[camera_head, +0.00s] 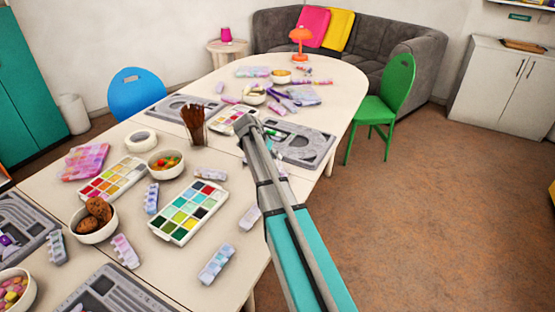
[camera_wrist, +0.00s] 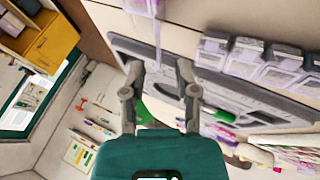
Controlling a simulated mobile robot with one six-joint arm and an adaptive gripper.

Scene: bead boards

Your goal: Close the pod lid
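Several pale lavender pods lie on the table; in the head view one (camera_head: 216,263) is at the front edge and another (camera_head: 210,174) is left of my arm. In the wrist view a row of pod compartments (camera_wrist: 245,57) with greyish caps is at the upper right, close to my gripper. Another pale translucent piece (camera_wrist: 143,8) is at the top. Which lid is open I cannot tell. My gripper (camera_wrist: 158,72) is open, its two fingers apart with nothing held between them, apart from the pod row. In the head view my arm hides what lies behind it.
A grey bead board (camera_head: 305,144) lies right of my arm's end; it also shows behind the fingers (camera_wrist: 165,62). Paint-like bead palettes (camera_head: 188,212), bowls (camera_head: 166,163) and a pencil cup (camera_head: 193,126) crowd the table's left. A green chair (camera_head: 393,85) stands at right.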

